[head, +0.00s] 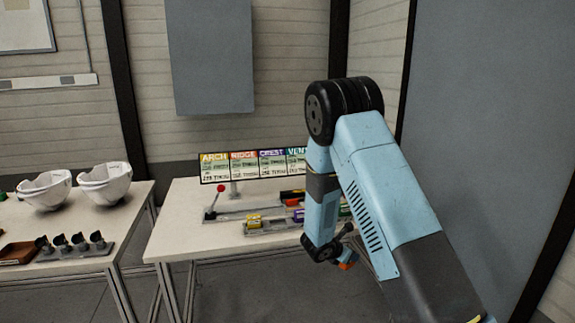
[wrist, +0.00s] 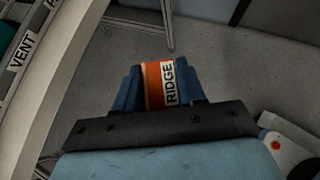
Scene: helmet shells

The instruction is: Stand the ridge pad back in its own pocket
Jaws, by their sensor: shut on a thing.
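The ridge pad (wrist: 154,84) is an orange block with a white label reading RIDGE. My gripper (wrist: 160,72) is shut on it, with a blue finger on each side, in the wrist view. In the head view, the pad shows as a small orange patch (head: 347,265) below my wrist, in front of the right table's front edge. A grey rack (head: 262,229) on that table holds a yellow pad (head: 253,221) at its left end. My arm hides part of its right side. The ridge pocket cannot be made out. In the wrist view, a VENT label (wrist: 22,50) shows at the far left.
A sign board (head: 255,165) reading ARCH, RIDGE, CREST and VENT stands at the table's back. A red-knobbed lever (head: 220,189) stands near the left. White helmet shells (head: 104,184) and a row of dark cups (head: 78,243) are on the left table (head: 130,208).

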